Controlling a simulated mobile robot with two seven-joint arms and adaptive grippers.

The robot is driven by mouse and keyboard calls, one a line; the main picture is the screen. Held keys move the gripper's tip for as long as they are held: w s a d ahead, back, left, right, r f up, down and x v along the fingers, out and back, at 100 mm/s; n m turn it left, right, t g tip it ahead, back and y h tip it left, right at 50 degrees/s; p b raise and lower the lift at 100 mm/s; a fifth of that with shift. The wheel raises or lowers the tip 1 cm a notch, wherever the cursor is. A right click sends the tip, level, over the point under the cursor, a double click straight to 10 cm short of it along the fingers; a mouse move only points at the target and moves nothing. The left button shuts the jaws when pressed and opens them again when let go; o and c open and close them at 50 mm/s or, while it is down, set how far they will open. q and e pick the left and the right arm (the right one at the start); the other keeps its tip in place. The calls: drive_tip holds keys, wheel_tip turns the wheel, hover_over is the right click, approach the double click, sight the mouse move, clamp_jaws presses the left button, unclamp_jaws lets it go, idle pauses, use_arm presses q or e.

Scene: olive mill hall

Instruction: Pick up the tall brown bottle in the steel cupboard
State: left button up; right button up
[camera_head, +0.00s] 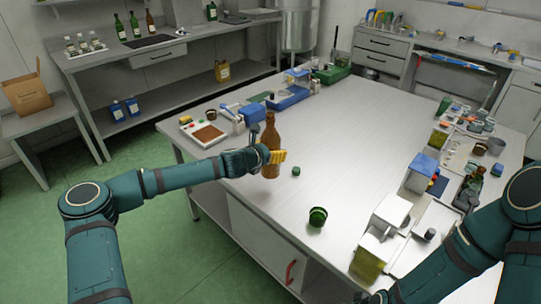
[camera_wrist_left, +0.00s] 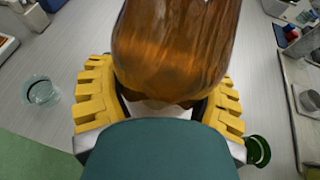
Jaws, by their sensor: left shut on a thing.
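A tall brown bottle (camera_head: 270,137) stands upright at the left part of the steel table (camera_head: 330,130), not inside a cupboard. My left gripper (camera_head: 274,157) is shut around its body with yellow fingers. In the left wrist view the amber glass of the bottle (camera_wrist_left: 178,45) fills the top middle, between the yellow fingers of the left gripper (camera_wrist_left: 160,100). I cannot tell whether the bottle's base touches the table. My right arm comes in at the lower right, and its gripper is outside the picture.
Boxes and jars crowd the table's right side. The middle is clear.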

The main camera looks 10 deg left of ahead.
use_arm(q)
drive_tip(key=shift+r+p, duration=0.3)
drive_tip(key=shift+r, duration=1.4)
drive_tip(key=shift+r, duration=0.1)
drive_tip(key=shift+s+r, duration=0.1)
drive_tip(key=shift+s, duration=0.1)
drive_tip(key=n+t+y, duration=0.1)
drive_tip(key=n+y, duration=0.3)
approach(270, 142)
drive_tip(key=shift+s+f, duration=0.2)
drive_tip(key=shift+s, duration=0.3)
drive_tip(key=shift+w+a, duration=0.15)
drive_tip(key=shift+a, duration=0.05)
